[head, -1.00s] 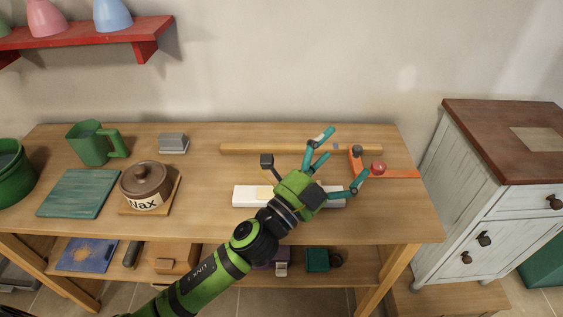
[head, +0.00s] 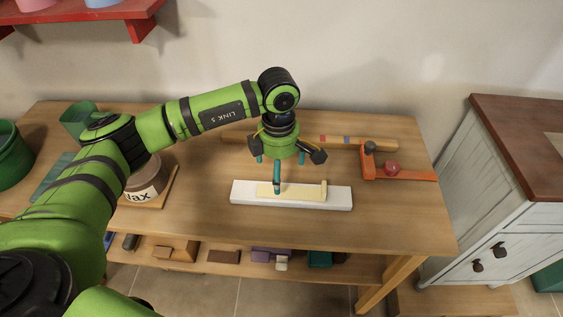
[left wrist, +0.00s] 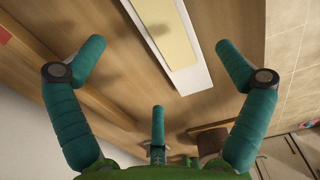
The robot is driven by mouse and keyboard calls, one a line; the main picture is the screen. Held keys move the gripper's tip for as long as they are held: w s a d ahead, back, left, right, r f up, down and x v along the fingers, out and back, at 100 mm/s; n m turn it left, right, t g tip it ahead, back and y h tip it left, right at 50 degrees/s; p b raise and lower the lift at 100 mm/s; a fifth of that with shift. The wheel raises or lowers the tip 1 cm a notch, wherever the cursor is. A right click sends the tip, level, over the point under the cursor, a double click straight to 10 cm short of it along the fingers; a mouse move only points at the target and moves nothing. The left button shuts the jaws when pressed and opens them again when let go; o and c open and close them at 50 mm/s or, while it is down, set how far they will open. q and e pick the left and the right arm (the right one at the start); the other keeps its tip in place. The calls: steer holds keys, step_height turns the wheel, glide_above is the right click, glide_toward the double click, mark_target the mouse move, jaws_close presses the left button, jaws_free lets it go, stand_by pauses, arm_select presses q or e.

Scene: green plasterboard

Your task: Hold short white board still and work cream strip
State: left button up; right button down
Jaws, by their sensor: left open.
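The short white board (head: 341,199) lies flat along the front part of the bench. The cream strip (head: 305,192) lies on top of it, with a small raised piece at its right end. My left gripper (head: 279,172) points down over the board, its teal fingers spread open and empty. One fingertip overlaps the strip in the head view; I cannot tell whether it touches. In the left wrist view, the white board (left wrist: 192,78) and the cream strip (left wrist: 166,32) appear beyond and between the open fingers of my left gripper (left wrist: 160,65). My right gripper is not in view.
A long wooden bar (head: 335,141) lies behind, near an orange bracket (head: 368,162) and a red ball (head: 392,167). A wax pot (head: 145,185) stands at left, partly behind my arm. The bench (head: 395,215) is clear right of the board.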

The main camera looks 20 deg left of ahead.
mark_target(292, 188)
arm_select(q)
step_height(292, 188, down, 6)
steer(key=shift+f+p, duration=0.1)
steer(key=shift+p, duration=1)
steer(key=shift+f, duration=0.4)
steer(key=shift+c, duration=0.6)
steer(key=c, duration=1.1)
steer(key=shift+c, duration=0.2)
